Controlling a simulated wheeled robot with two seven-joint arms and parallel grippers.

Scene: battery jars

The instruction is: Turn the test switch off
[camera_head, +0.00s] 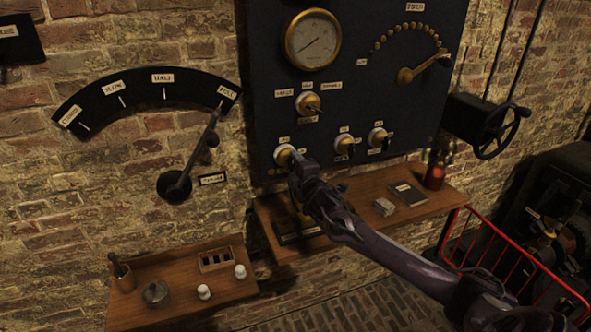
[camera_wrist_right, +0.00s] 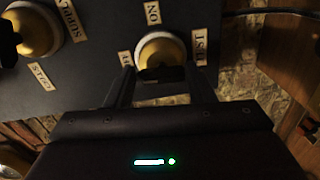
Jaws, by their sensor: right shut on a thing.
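The test switch (camera_head: 284,152) is a round brass-and-white knob at the lower left of the dark panel (camera_head: 385,85). In the right wrist view the switch (camera_wrist_right: 160,48) has labels around it, one reading ON and one reading TEST. My right gripper (camera_head: 295,162) reaches up to it from the lower right. In the wrist view its two fingers (camera_wrist_right: 162,74) are on either side of the switch's dark handle, shut on it. The gripper partly hides the switch in the head view. My left gripper is not in view.
Two similar switches (camera_head: 344,146) (camera_head: 377,137) sit right of the test switch, with another (camera_head: 308,103) above. A wooden shelf (camera_head: 350,205) below holds a red bottle (camera_head: 435,172) and small items. A lever (camera_head: 190,165) is at left, a red rail (camera_head: 520,255) at right.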

